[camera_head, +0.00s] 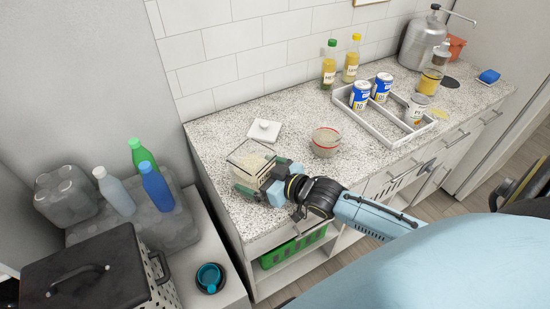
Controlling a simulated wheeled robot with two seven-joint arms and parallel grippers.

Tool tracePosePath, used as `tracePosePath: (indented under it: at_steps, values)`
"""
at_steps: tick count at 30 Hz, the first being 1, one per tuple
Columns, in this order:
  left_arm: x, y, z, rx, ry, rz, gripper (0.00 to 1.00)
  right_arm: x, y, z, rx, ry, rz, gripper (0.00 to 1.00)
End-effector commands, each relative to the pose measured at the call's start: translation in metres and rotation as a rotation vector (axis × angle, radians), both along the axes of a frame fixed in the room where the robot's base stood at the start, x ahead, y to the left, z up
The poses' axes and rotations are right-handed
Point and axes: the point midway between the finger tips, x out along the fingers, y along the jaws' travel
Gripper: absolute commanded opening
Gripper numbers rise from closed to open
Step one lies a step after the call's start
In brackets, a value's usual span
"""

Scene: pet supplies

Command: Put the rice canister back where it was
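The rice canister (250,155) is a clear, square-sided container with pale rice inside and an open top. It is upright at the left end of the speckled counter (235,120); I cannot tell whether its base touches the counter. My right gripper (265,177) reaches in from the right, with its fingers around the canister's near side, and appears shut on it. The gripper hides the canister's lower right part. A white square lid (264,131) with a knob lies on the counter just behind the canister. My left gripper is not in view.
A glass bowl with a red rim (325,142) stands right of the canister. A white divided tray (395,131) with cans is farther right. Two bottles (329,65) stand by the wall. The counter's left front edge is close to the canister.

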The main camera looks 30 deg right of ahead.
Motion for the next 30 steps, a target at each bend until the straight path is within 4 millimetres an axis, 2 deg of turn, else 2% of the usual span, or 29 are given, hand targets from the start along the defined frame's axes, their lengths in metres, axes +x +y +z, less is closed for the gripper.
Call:
tracePosePath:
  at_steps: [12, 18, 24, 30]
  values:
    - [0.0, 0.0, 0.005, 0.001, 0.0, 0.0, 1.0, -0.067, -0.023, 0.019, -0.001, 0.006, 0.001, 1.0]
    - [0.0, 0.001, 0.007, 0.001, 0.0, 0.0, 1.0, -0.092, -0.032, 0.028, 0.0, 0.004, 0.0, 1.0]
    - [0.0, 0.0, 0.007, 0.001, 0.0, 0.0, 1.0, -0.104, -0.036, 0.033, -0.001, 0.002, 0.0, 1.0]
    - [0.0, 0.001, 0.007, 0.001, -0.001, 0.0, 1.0, -0.105, -0.037, 0.034, -0.001, 0.002, 0.0, 1.0]
